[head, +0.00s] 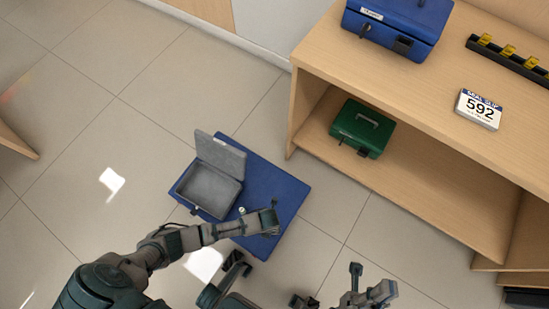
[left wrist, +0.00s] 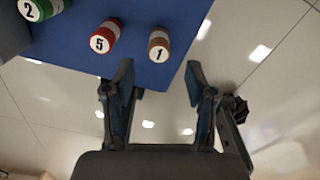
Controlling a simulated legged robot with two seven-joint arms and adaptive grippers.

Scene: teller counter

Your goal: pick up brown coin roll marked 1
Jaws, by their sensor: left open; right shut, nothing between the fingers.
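The brown coin roll marked 1 (left wrist: 158,46) stands on the blue mat (left wrist: 165,15) near its edge in the left wrist view. My left gripper (left wrist: 160,78) is open and empty; the roll shows just beyond the gap between its fingertips, apart from them. In the head view my left gripper (head: 270,220) hangs over the right part of the mat (head: 285,187), and the brown roll cannot be made out there. My right gripper (head: 375,291) is shut and empty at the bottom, away from the mat.
A red roll marked 5 (left wrist: 104,37) stands left of the brown one, and a green roll marked 2 (left wrist: 38,8) farther left. An open grey cash box (head: 208,188) is on the mat. A wooden counter (head: 400,90) holds blue (head: 398,22) and green (head: 362,128) boxes.

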